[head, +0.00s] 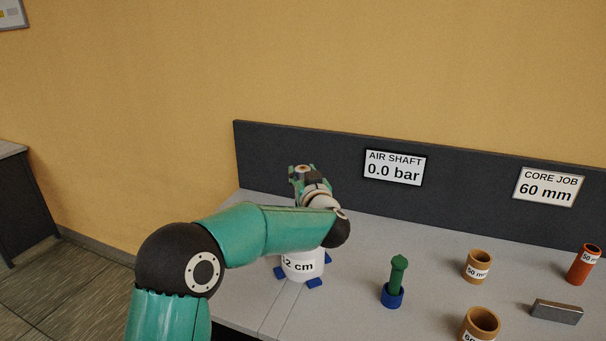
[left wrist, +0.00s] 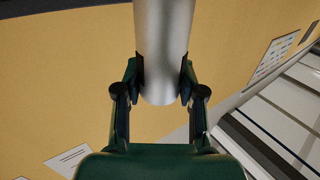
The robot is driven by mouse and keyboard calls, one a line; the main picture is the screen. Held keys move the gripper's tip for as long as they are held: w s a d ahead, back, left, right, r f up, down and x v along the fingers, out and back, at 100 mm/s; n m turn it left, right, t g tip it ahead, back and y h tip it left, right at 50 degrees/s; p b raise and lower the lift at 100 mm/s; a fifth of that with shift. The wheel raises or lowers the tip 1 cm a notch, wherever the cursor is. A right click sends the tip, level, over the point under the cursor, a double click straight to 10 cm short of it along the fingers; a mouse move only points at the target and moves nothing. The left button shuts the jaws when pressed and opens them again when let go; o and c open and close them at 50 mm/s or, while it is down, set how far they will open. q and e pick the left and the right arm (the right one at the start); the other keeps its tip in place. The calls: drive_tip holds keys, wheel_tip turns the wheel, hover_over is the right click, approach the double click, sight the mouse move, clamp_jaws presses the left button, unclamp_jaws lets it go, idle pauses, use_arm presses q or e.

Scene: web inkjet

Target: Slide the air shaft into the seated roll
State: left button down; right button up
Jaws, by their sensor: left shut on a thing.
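My left gripper (head: 305,178) is above and behind the white roll, partly hidden by its own arm. In the left wrist view the gripper (left wrist: 163,85) is shut on a smooth silver-grey cylinder, the air shaft (left wrist: 163,45), with one finger on each side. The shaft does not show clearly in the head view. The white roll (head: 301,267), with a label ending in "2 cm", sits among blue feet (head: 314,282) on the grey table. My arm covers its top, so I cannot tell how the shaft lines up with it. My right gripper is not in view.
A green peg stands in a blue cup (head: 393,297). Cardboard cores (head: 478,266) (head: 481,324), an orange-red core (head: 583,264) and a grey metal block (head: 557,312) are at right. The dark back panel carries an "AIR SHAFT 0.0 bar" sign (head: 394,168) and a "CORE JOB 60 mm" sign (head: 548,188).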

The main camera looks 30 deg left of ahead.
use_arm(q)
wheel_tip(320, 180, down, 11)
drive_tip(key=b, duration=0.7)
drive_tip(key=shift+b, duration=0.4)
idle(3.3)
drive_tip(key=c, duration=0.7)
unclamp_jaws()
drive_tip(key=shift+o, duration=0.4)
drive_tip(key=shift+f, duration=0.2)
drive_tip(key=v, duration=1.2)
drive_tip(key=shift+r, duration=0.1)
